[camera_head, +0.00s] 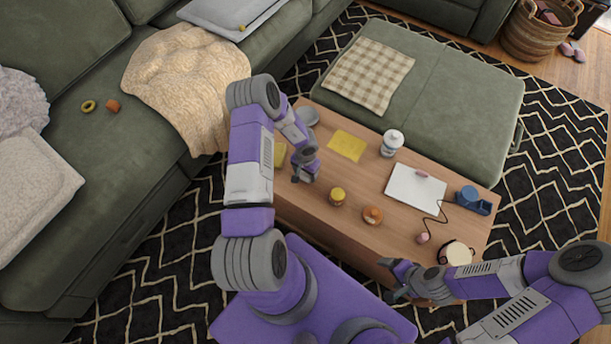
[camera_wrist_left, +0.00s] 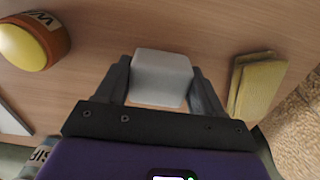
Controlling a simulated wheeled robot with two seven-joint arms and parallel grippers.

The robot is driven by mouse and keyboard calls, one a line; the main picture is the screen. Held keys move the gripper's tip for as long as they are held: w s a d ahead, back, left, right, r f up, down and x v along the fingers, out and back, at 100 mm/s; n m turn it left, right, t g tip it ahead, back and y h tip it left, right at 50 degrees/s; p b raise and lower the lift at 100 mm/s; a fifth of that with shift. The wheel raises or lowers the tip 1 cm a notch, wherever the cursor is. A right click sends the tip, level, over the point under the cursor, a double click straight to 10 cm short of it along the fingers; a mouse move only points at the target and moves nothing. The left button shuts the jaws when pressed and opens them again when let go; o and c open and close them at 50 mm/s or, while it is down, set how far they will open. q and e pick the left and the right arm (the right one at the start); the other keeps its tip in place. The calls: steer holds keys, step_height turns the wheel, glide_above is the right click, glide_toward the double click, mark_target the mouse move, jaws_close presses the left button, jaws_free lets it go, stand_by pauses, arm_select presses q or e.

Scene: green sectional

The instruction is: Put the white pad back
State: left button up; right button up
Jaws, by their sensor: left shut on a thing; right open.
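The white pad (camera_wrist_left: 161,78) is a small pale block between the two fingers of my left gripper (camera_wrist_left: 160,85) in the left wrist view. The fingers are shut on its sides, and wood tabletop shows behind it. In the head view my left gripper (camera_head: 303,177) is over the left part of the wooden coffee table (camera_head: 362,224); the pad cannot be made out there. I cannot tell whether the pad touches the table. My right gripper (camera_head: 389,281) is open and empty by the table's front edge.
A folded yellow cloth (camera_wrist_left: 255,83) lies right of the pad in the wrist view, and a yellow-topped jar (camera_wrist_left: 32,42) left. The table also bears a yellow sheet (camera_head: 346,146), white jar (camera_head: 391,143), round orange item (camera_head: 372,215), white board (camera_head: 416,189) and blue object (camera_head: 472,200).

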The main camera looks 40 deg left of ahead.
arm_select(q)
steer(key=shift+f, duration=0.8)
steer(key=shift+r, duration=0.1)
arm_select(e)
steer(key=shift+f, duration=0.4)
arm_select(q)
steer(key=o, duration=0.9)
steer(key=shift+o, duration=0.2)
step_height(320, 180, up, 12)
steer(key=p, duration=0.6)
steer(key=s+d+h, duration=0.1)
steer(key=s+d, duration=0.3)
steer(key=d, duration=0.4)
steer(key=s+d+r+n+h, duration=0.1)
steer(key=s+d, duration=0.4)
steer(key=d, duration=0.3)
steer(key=s+d+r+h, duration=0.1)
steer(key=s+d+h, duration=0.1)
steer(key=s+d, duration=0.2)
steer(key=d, duration=0.3)
steer(key=shift+s+d, duration=0.2)
steer(key=shift+d, duration=0.2)
arm_select(e)
step_height(320, 180, up, 6)
